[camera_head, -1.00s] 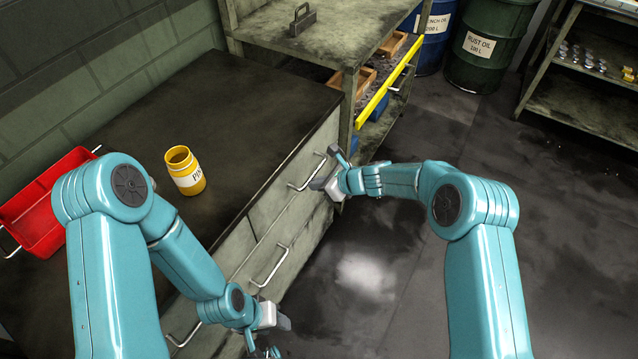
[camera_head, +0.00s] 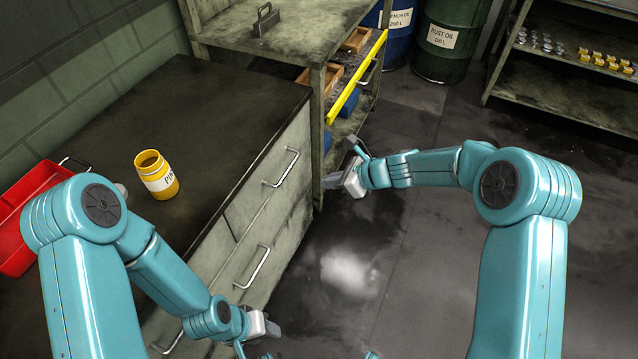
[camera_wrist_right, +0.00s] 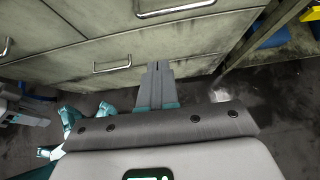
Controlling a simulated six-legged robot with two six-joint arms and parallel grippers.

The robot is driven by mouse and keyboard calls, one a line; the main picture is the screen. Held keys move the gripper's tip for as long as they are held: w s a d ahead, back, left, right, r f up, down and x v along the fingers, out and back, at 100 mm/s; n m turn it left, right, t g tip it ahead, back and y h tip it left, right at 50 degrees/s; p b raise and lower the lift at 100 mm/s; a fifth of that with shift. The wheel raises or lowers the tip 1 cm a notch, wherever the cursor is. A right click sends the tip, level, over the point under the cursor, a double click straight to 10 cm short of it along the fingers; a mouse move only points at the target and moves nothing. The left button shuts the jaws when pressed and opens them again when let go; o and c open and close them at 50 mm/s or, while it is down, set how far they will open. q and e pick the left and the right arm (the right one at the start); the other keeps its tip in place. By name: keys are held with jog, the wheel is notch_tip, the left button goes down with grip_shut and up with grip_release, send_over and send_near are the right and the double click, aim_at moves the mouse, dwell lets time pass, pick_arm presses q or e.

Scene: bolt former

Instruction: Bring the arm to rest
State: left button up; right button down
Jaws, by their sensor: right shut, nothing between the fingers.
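My right gripper (camera_head: 338,178) is shut and empty in the head view, held in the air in front of the right end of the drawer cabinet (camera_head: 225,110). In the right wrist view its closed fingers (camera_wrist_right: 158,72) point toward the drawer fronts and touch nothing that I can make out. My left gripper (camera_head: 272,330) hangs low in front of the cabinet, near the bottom edge of the head view. Its fingers are too small and partly hidden to judge.
A yellow jar (camera_head: 158,178) and a red bin (camera_head: 22,222) stand on the cabinet top. Drawer handles (camera_head: 282,168) stick out. A shelf unit (camera_head: 318,95) with a yellow front bar stands beside the cabinet. Barrels (camera_head: 447,42) and a rack (camera_head: 560,95) are behind. The floor (camera_head: 420,235) is clear.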

jog(key=shift+d+r, duration=0.1)
jog(key=shift+d, duration=0.1)
jog(key=s+d+f+n+g+h, duration=0.1)
jog(key=s+f+n, duration=0.4)
jog(key=s, duration=0.5)
jog(key=s+d+f+n+g+h+p, duration=0.1)
jog(key=s+d+f+n+g+h, duration=0.1)
jog(key=s+n, duration=0.7)
jog(key=s+d+f+n+g+h, duration=0.1)
jog(key=s+d+f+n+h, duration=0.1)
jog(key=s+f+n, duration=0.5)
jog(key=s, duration=0.5)
jog(key=shift+d+f+n, duration=0.3)
jog(key=shift+d, duration=0.1)
